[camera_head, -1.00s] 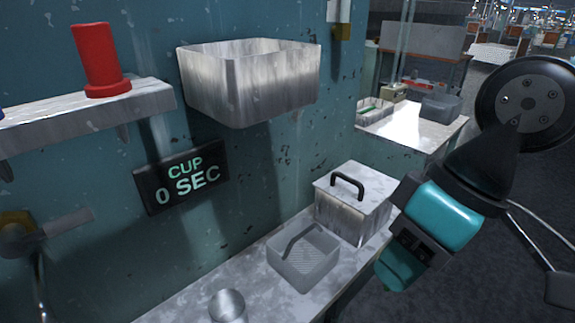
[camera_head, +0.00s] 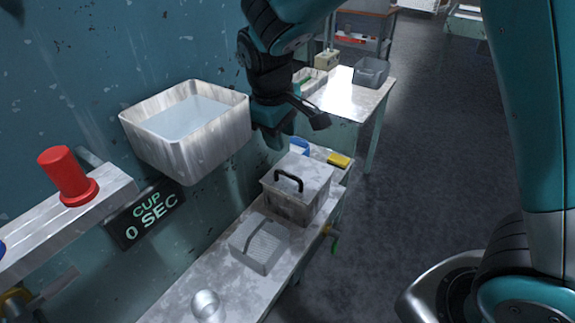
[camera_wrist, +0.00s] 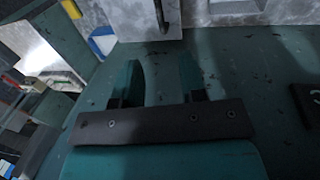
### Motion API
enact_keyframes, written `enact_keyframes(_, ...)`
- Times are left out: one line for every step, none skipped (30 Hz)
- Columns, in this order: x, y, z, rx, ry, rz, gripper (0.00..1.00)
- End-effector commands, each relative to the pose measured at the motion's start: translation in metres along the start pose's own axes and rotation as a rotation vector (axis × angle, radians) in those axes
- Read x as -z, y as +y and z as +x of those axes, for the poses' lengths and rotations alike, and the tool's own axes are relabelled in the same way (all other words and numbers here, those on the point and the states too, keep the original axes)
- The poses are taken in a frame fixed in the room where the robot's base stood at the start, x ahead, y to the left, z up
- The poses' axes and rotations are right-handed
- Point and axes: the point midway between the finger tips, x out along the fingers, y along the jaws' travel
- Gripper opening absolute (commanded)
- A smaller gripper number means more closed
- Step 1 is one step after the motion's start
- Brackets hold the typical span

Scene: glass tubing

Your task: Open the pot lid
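The pot (camera_head: 288,208) is a square grey metal box on the narrow wall bench. Its flat lid (camera_head: 314,172) sits on top, with a black arched handle (camera_head: 288,178). My gripper (camera_head: 274,142) is above and behind the pot, pointing down and apart from the handle. In the wrist view my gripper (camera_wrist: 158,76) has two teal fingers with an empty gap between them. The lid (camera_wrist: 125,14) and its handle (camera_wrist: 161,14) show at the top edge there, beyond the fingertips and cut off by the frame.
A wall basin (camera_head: 190,140) holding clear liquid hangs left of my gripper. A yellow sponge (camera_head: 339,160) lies beyond the pot. A red knob (camera_head: 66,178) sits on a wall ledge.

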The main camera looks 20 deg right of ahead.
Motion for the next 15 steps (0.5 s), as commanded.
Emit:
enact_keyframes(-0.001,0.000,0.012,0.002,-0.007,0.000,0.38)
enact_keyframes(-0.001,0.000,0.018,0.002,-0.007,0.000,0.38)
enact_keyframes(-0.002,0.001,0.028,0.002,-0.007,0.000,0.38)
enact_keyframes(-0.002,0.001,0.035,0.002,-0.007,0.001,0.38)
enact_keyframes(-0.001,0.001,0.042,0.002,-0.007,0.001,0.38)
enact_keyframes(-0.002,0.001,0.051,0.002,-0.007,0.000,0.38)
enact_keyframes(-0.002,0.000,0.057,0.003,-0.006,0.000,0.38)
enact_keyframes(-0.002,0.000,0.064,0.003,-0.005,0.000,0.38)
enact_keyframes(-0.001,0.000,0.072,0.003,-0.005,0.000,0.38)
enact_keyframes(-0.001,0.000,0.077,0.003,-0.005,0.001,0.38)
enact_keyframes(-0.001,0.000,0.083,0.002,-0.004,0.001,0.38)
enact_keyframes(-0.002,0.000,0.089,0.002,-0.004,0.002,0.38)
enact_keyframes(-0.001,0.001,0.094,0.002,-0.003,0.002,0.38)
enact_keyframes(-0.001,0.001,0.098,0.002,-0.003,0.002,0.38)
enact_keyframes(-0.001,0.001,0.103,0.002,-0.002,0.002,0.38)
